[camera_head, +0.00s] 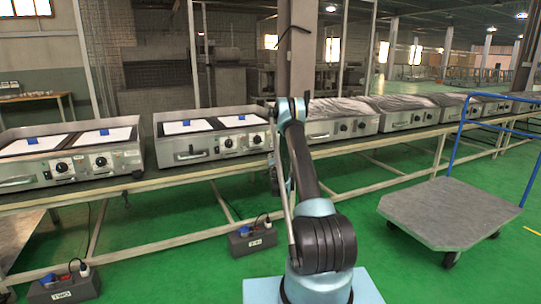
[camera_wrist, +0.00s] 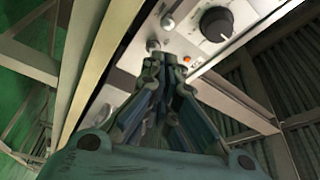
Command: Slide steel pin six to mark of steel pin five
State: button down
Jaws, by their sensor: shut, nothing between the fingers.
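In the wrist view my gripper (camera_wrist: 164,66) is shut and empty, its fingertips close to a silver control panel (camera_wrist: 184,36). A round silver pin (camera_wrist: 153,44) shows just beyond the fingertips. A second round silver pin (camera_wrist: 167,23) is a little farther up the panel. I cannot tell which pins are five and six, and no number or mark is readable. Whether the fingertips touch the nearer pin is unclear. In the head view my arm hides the gripper and part of the panel behind it.
A black knob (camera_wrist: 216,24) and an orange light (camera_wrist: 187,59) are on the panel. Several steel heating units, one with white plates (camera_head: 184,127), stand along a long bench (camera_head: 200,170). A cart (camera_head: 440,212) stands at right. Power boxes (camera_head: 252,238) sit on the green floor.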

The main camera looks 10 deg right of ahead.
aim_at(264, 150)
jog(key=w, duration=0.6)
jog(key=w+r, duration=0.1)
jog(key=w, duration=0.2)
jog(key=shift+w+r, duration=0.1)
jog(key=shift+w, duration=0.25)
jog(key=shift+s, duration=0.1)
